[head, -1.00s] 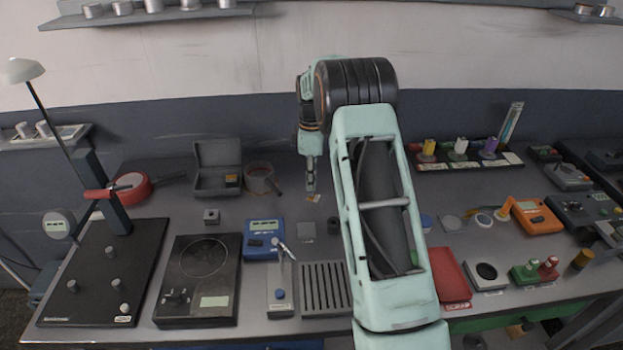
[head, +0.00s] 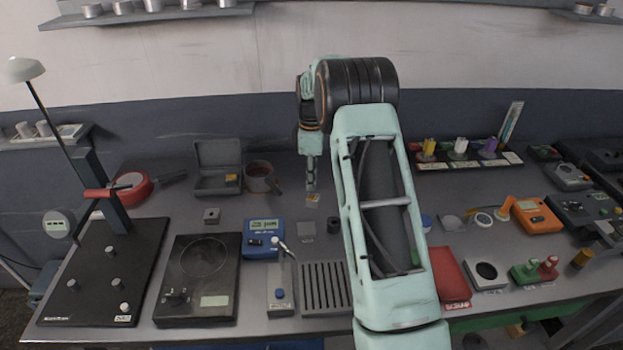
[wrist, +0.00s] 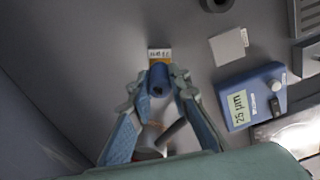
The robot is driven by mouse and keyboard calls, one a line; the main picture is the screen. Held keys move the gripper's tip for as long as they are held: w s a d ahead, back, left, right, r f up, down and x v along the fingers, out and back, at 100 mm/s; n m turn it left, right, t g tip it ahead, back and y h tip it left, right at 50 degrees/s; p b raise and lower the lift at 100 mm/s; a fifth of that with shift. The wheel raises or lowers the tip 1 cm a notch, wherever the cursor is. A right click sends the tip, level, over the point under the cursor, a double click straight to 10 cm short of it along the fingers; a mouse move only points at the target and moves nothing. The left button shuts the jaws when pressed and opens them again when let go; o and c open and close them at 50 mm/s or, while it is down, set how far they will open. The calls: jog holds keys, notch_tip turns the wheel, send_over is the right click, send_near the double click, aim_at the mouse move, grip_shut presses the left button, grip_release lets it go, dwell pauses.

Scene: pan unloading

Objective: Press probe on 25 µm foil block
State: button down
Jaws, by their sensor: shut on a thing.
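My gripper (wrist: 158,88) is shut on a blue cylindrical probe (wrist: 159,76), held between both fingertips. In the head view my gripper (head: 311,190) points down at the back middle of the bench. Directly at the probe's far end is a small block (wrist: 159,54) with a white label and an orange-yellow face; it also shows under the gripper in the head view (head: 313,201). The probe hides part of the block, and I cannot tell whether they touch. The blue gauge (wrist: 250,98) shows "25 µm" on its display; it stands front left of the gripper in the head view (head: 263,240).
A grey plate (wrist: 228,47) lies near the block, and a dark ring (head: 333,227) is close by. A brown pot (head: 260,178) and an open grey case (head: 217,180) stand to the left. My arm hides part of the bench at right.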

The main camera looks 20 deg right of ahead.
jog(key=shift+r+p, duration=1.65)
jog(key=shift+r, duration=0.9)
